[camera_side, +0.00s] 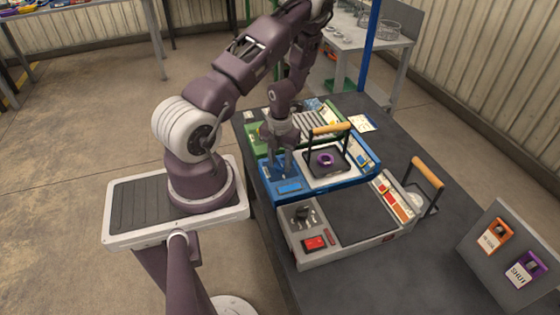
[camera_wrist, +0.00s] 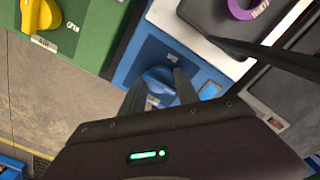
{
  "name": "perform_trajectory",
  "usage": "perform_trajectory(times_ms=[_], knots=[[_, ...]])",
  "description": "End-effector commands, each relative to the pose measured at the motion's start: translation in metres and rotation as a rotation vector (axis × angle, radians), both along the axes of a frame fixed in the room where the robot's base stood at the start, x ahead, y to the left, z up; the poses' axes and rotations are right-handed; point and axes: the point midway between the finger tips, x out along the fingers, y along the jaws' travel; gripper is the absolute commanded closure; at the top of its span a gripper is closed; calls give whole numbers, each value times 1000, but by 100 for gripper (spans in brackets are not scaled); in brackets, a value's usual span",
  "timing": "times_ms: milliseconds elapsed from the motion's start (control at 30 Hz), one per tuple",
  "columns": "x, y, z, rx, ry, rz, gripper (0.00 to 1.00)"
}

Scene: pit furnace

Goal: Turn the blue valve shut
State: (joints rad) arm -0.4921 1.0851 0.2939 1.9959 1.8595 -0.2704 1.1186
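The blue valve (camera_wrist: 158,84) is a rounded blue knob on the left end of the blue unit (camera_wrist: 205,62) in the wrist view. In the side view it is mostly hidden by my gripper (camera_side: 281,158), which points down over that end of the blue unit (camera_side: 343,186). In the wrist view the two dark fingers of my gripper (camera_wrist: 159,88) are spread apart, one on each side of the knob. I cannot tell whether they touch it. A small pale label sits above the knob, too small to read.
The green unit (camera_wrist: 88,35) with a yellow knob (camera_wrist: 42,15) lies beside the blue one. A wooden-handled black frame with a purple ring (camera_side: 325,159) stands on the blue unit. A grey unit (camera_side: 345,257) is in front. A tilted board (camera_side: 508,238) carries orange and purple tags.

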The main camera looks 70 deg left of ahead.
Motion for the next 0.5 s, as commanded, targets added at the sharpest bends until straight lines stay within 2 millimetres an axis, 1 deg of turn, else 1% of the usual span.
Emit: perform_trajectory(times_ms=[33, 100, 167, 367, 500], knots=[[0, 0, 0, 0, 0, 0, 74], [0, 0, 0, 0, 0, 0, 88], [0, 0, 0, 0, 0, 0, 100], [0, 0, 0, 0, 0, 9, 100], [0, 0, 1, 0, 0, 50, 100]])
